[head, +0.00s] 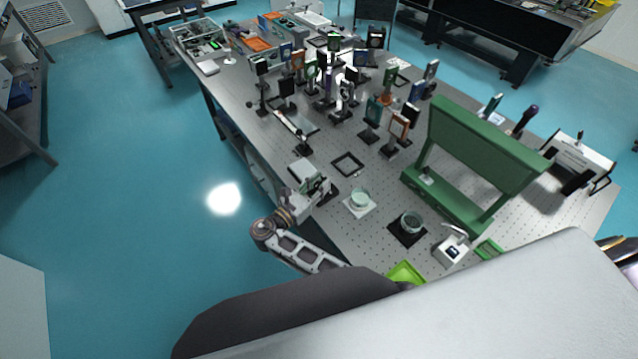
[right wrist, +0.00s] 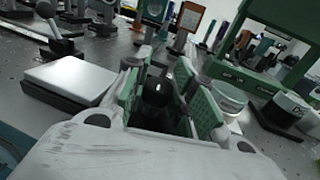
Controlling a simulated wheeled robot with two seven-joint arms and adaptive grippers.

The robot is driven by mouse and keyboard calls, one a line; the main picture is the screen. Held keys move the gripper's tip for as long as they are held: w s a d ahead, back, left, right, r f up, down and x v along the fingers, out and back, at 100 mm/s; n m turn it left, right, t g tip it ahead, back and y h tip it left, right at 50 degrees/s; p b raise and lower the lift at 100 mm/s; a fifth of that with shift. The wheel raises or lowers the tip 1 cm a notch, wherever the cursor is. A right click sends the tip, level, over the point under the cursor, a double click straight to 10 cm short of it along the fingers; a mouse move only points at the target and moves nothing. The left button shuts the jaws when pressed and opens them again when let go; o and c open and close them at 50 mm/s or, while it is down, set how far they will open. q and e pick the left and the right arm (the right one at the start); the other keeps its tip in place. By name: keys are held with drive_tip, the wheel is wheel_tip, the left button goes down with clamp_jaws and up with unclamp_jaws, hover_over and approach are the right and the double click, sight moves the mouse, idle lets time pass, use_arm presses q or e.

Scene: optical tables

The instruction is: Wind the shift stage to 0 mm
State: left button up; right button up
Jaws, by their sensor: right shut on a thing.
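My right gripper (head: 318,190) is low over the near left edge of the optical table. In the right wrist view its green-padded fingers (right wrist: 172,98) stand on either side of a black knob-like piece (right wrist: 157,92) and are shut on it. The fingers hide most of this piece. A black foot (head: 329,194) shows by the fingertips in the head view. I cannot tell for sure which part is the shift stage, and no millimetre scale can be read.
A silver-topped block (head: 303,169) stands close beside the right gripper. A rail (head: 293,128) and several optic mounts lie beyond. A black square frame (head: 347,164), a glass dish (head: 360,198), a dark-based dish (head: 410,222) and a green stand (head: 480,150) are to the right.

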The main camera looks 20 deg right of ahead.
drive_tip(key=shift+r+n+t+y+p, duration=0.15)
drive_tip(key=shift+n+t+y+p, duration=0.6)
drive_tip(key=shift+t+p, duration=0.35)
drive_tip(key=shift+n+t+y+p, duration=0.9)
drive_tip(key=shift+n+y+p, duration=0.05)
drive_tip(key=shift+n+t+y+p, duration=0.35)
drive_tip(key=shift+n+t+y, duration=0.3)
drive_tip(key=shift+y, duration=0.25)
drive_tip(key=n+t+y, duration=0.1)
drive_tip(key=n+y, duration=0.1)
drive_tip(key=y, duration=0.1)
drive_tip(key=shift+n+t, duration=0.25)
drive_tip(key=shift+t, duration=0.1)
drive_tip(key=shift+n+t+y, duration=0.5)
drive_tip(key=shift+n+y, duration=0.6)
drive_tip(key=shift+y, duration=0.7)
drive_tip(key=shift+f+n+y+b, duration=0.2)
drive_tip(key=shift+n+y+b, duration=0.8)
drive_tip(key=shift+y, duration=0.8)
drive_tip(key=n+y+b, duration=0.2)
drive_tip(key=y, duration=0.2)
drive_tip(key=shift+n+b, duration=0.4)
drive_tip(key=shift+n+g+y+b, duration=0.4)
drive_tip(key=shift+n+y+b, duration=0.25)
drive_tip(key=shift+y, duration=0.25)
